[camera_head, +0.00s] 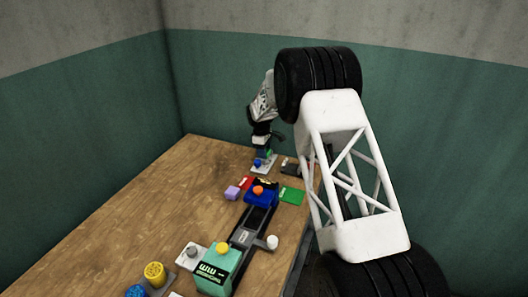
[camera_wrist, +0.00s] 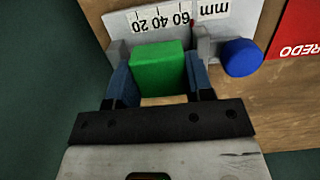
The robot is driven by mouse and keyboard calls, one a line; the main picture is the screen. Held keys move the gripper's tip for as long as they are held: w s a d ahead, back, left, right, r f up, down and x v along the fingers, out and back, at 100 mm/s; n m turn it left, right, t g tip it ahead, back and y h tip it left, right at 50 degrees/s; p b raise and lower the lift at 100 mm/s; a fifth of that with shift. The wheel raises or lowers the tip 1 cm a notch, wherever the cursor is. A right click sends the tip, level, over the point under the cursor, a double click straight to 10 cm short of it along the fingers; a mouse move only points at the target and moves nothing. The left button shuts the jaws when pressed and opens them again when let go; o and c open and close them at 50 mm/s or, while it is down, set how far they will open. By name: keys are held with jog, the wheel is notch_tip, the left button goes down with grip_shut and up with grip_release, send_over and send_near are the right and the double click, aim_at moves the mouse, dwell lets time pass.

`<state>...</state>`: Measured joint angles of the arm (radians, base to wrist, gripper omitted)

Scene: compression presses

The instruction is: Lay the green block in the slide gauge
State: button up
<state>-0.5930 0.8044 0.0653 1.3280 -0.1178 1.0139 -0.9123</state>
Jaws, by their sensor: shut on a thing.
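The green block (camera_wrist: 158,68) fills the gap between the blue fingers of my gripper (camera_wrist: 161,78) in the wrist view, and the fingers are shut on it. The slide gauge (camera_wrist: 226,14) is pale grey, with a printed mm scale and a round blue knob (camera_wrist: 243,57) at its right. The block is right by the scale, between the gauge's grey jaws as seen from above. I cannot tell whether it rests on the gauge. In the head view my gripper (camera_head: 265,148) is at the table's far end, over the gauge (camera_head: 262,166); the block is mostly hidden there.
A red plate (camera_wrist: 297,32) lies right of the gauge in the wrist view. The table's left part is clear.

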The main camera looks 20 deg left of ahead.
jog(key=shift+f, duration=0.75)
dwell(0.9)
jog(key=o, duration=0.9)
jog(key=shift+o, duration=0.3)
jog(key=shift+a+r, duration=0.15)
jog(key=shift+r, duration=1.1)
jog(key=shift+a+r, duration=0.2)
jog(key=shift+r, duration=1.1)
jog(key=shift+a+r, duration=0.15)
jog(key=shift+r, duration=1.1)
jog(key=shift+r, duration=0.15)
